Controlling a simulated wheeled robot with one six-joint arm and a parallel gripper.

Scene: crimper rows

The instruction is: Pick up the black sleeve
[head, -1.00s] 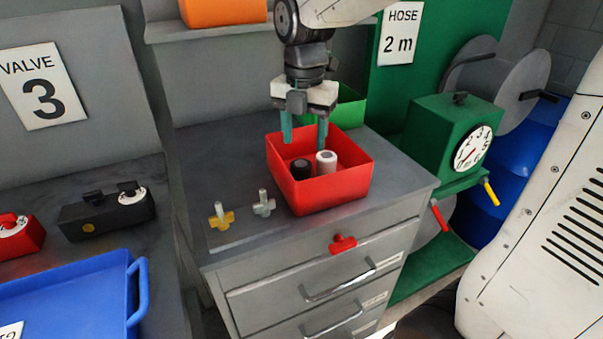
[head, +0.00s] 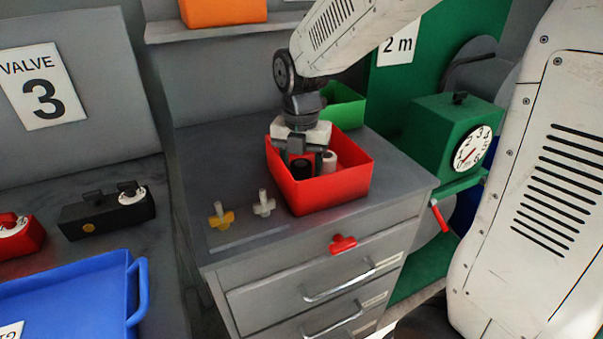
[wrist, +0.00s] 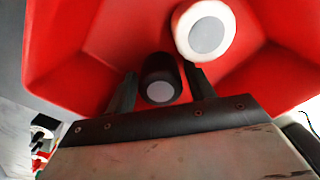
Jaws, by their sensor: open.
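The black sleeve (wrist: 158,73) stands in the red bin, between the two fingers of my gripper (wrist: 162,88) in the wrist view. The fingers are open, one on each side of it; I cannot tell whether either touches it. In the head view my gripper (head: 308,168) reaches down into the red bin (head: 335,194), and the black sleeve (head: 297,165) is mostly hidden behind it. A white sleeve (wrist: 205,32) stands close beside the right finger; it also shows in the head view (head: 329,160).
The bin walls surround my gripper closely. A green bin (head: 345,107) is behind. A yellow valve piece (head: 221,217) and a grey one (head: 263,205) stand left on the cabinet top. A red knob (head: 343,244) is at the front edge. A green gauge box (head: 440,133) stands right.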

